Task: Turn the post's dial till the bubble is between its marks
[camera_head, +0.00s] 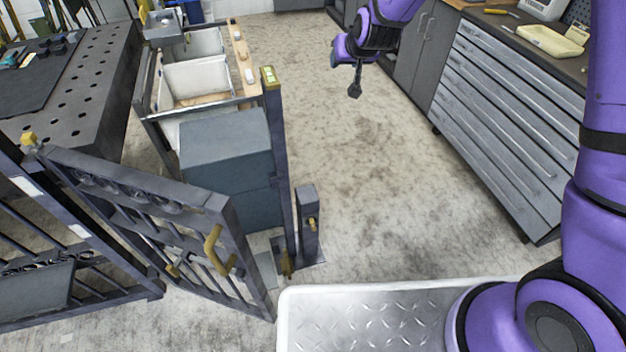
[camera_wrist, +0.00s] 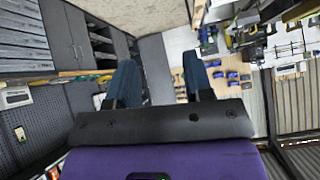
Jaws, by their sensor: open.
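The tall dark post (camera_head: 281,170) stands upright at the end of the open gate gap. Its brass cap (camera_head: 269,76) carries a small greenish window, too small to show a bubble or marks. A brass fitting (camera_head: 287,263) sits at its foot; I cannot tell if it is the dial. A short post (camera_head: 307,222) with a small brass knob stands just right of it. My gripper (camera_head: 355,88) is in the air, right of the tall post in the picture and well apart from it. In the wrist view my gripper (camera_wrist: 162,78) has its two blue-grey fingers spread, with nothing between them.
The gate (camera_head: 150,215) with a yellow handle hangs ajar at left. A cart with bins (camera_head: 195,80) and a grey box (camera_head: 226,150) stand behind the post. A drawer cabinet (camera_head: 505,120) lines the right. The floor (camera_head: 385,180) between is clear.

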